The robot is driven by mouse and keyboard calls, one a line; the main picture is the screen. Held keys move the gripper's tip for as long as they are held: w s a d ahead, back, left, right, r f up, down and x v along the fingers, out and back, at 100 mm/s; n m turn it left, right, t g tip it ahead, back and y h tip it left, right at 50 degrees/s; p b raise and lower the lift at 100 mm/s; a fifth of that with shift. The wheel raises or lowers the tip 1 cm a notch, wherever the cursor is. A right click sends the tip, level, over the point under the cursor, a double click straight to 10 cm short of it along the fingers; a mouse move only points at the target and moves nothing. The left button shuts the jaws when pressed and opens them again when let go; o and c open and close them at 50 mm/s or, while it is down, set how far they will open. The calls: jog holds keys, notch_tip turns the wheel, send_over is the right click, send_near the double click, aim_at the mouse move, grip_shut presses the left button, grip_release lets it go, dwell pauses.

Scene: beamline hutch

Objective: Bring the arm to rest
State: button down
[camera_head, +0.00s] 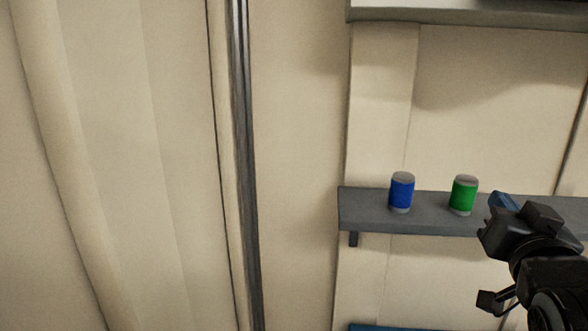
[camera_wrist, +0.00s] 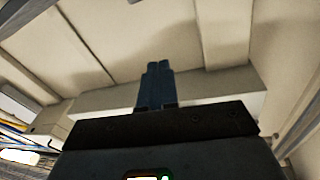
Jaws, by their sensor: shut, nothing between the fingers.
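My gripper (camera_head: 497,203) is at the right of the head view, in front of the grey shelf and to the right of the green can. In the wrist view its two blue fingers (camera_wrist: 155,80) are together, with nothing between them. The fingers point towards a pale wall and ceiling area in that view. My black arm comes up from the lower right corner of the head view.
A blue can (camera_head: 402,192) and a green can (camera_head: 463,195) stand upright on the grey shelf (camera_head: 362,212). Another shelf (camera_head: 440,16) is above. A dark vertical post (camera_head: 245,160) runs along the beige wall. The left side looks clear.

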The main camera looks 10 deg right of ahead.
jog(key=s+a+f+n+y, duration=0.2)
jog(key=s+a+f, duration=0.1)
jog(key=s+f, duration=0.3)
jog(key=s+a+f+n+g+y, duration=0.1)
jog(key=s+a+f+y, duration=0.15)
jog(key=s+f, duration=0.35)
jog(key=s+a+f+n+y, duration=0.1)
jog(key=s+a+f+n, duration=0.1)
jog(key=s+a+f, duration=0.35)
jog(key=s+a+f+y, duration=0.1)
jog(key=s, duration=0.9)
jog(key=s+a+f+n+g+y, duration=0.1)
jog(key=s+a, duration=0.1)
jog(key=s, duration=0.9)
jog(key=shift+s+a+f+n+g, duration=0.15)
jog(key=shift+s+f+n+g, duration=0.1)
jog(key=shift+s+n+g, duration=0.05)
